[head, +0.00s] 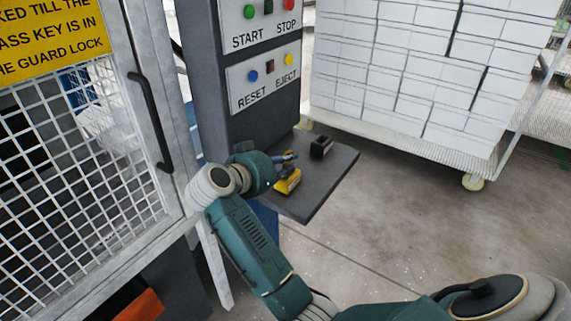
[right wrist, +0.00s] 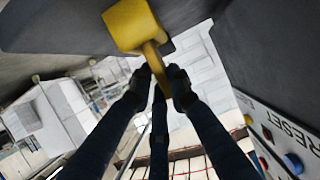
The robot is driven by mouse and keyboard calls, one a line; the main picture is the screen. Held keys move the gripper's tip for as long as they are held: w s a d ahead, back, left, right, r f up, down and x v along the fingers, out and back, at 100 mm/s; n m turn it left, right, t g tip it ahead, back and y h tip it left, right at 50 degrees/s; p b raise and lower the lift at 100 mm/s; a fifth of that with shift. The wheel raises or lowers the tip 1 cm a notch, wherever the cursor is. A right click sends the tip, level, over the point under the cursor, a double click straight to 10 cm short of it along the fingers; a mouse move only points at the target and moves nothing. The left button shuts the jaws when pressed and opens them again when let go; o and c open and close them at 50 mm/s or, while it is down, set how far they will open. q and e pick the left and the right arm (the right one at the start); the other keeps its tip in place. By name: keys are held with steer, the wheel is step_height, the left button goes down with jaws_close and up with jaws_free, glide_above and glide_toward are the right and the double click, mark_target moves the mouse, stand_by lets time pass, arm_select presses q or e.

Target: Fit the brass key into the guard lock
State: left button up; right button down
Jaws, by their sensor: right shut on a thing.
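My right gripper (head: 287,161) is over the small dark shelf below the button panel. In the right wrist view its fingertips (right wrist: 160,80) are shut on the brass-coloured stem of the key (right wrist: 151,58). The stem runs up to a yellow block (right wrist: 131,22), which also shows in the head view (head: 288,182) at the shelf's left front. I cannot tell whether this block is the key's head or a separate lock, or whether it touches the shelf. A small black block (head: 321,147) stands on the shelf, right of the gripper. My left gripper is out of view.
The dark shelf (head: 318,187) juts from a grey column with START, STOP, RESET and EJECT buttons (head: 264,76). A mesh guard door (head: 150,200) with a black handle and yellow sign stands left. A wheeled cart of white blocks (head: 390,65) stands behind. Floor at right is clear.

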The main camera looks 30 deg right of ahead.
steer(key=shift+f, duration=0.25)
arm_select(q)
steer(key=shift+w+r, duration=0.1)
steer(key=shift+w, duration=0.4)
arm_select(e)
steer(key=shift+f, duration=0.1)
steer(key=c, duration=1.9)
jaws_free()
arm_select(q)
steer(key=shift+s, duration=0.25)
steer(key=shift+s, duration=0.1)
